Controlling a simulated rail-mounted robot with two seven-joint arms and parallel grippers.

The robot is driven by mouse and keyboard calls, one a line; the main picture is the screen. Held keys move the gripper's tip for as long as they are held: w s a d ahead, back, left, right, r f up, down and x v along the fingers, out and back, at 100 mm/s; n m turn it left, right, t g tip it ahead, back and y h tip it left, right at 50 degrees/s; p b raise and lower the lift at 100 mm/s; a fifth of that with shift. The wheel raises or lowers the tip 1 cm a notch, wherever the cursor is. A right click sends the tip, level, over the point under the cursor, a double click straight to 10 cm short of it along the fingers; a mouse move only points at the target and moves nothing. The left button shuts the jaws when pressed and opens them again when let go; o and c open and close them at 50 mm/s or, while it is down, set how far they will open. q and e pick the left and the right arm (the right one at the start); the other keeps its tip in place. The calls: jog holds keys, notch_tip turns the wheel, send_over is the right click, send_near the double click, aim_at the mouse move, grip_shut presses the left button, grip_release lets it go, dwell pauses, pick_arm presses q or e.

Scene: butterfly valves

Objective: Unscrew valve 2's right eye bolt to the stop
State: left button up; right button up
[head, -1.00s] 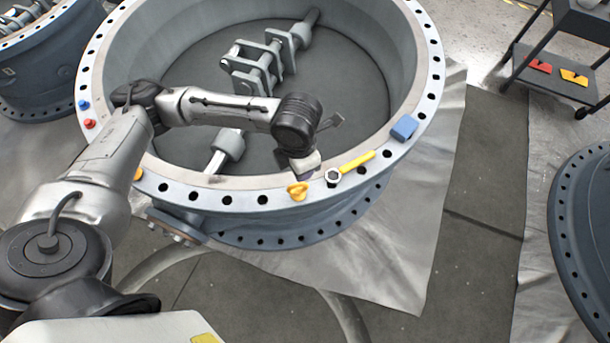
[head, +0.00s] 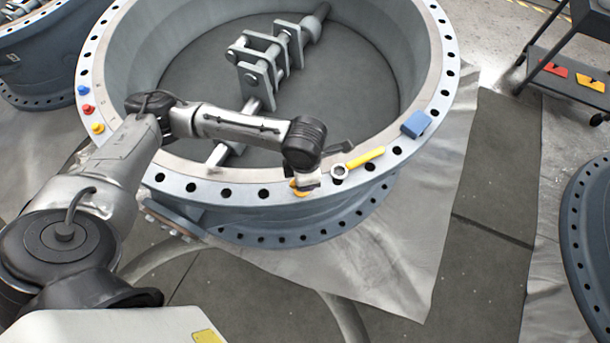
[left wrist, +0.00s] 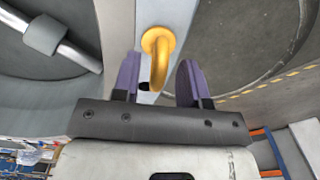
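The large grey valve ring (head: 225,191) stands in the middle of the head view. A yellow eye bolt (head: 295,187) sits on its near rim, mostly hidden by my left gripper (head: 304,186). In the left wrist view the eye bolt (left wrist: 158,44) stands on the flange, its loop reaching down between the two purple fingers of my left gripper (left wrist: 158,80). The fingers are open, with a gap on each side of the loop; I see no clear contact. My right gripper is not in view.
A yellow-handled wrench (head: 365,157) lies on the rim just right of the gripper, with a blue block (head: 416,124) beyond it. Blue (head: 83,90) and red (head: 88,109) pieces sit on the left rim. A dark cart (head: 565,75) stands at right.

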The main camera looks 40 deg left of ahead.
pick_arm(q)
jog(key=shift+f+b, duration=0.4)
jog(key=shift+f, duration=0.95)
grip_shut()
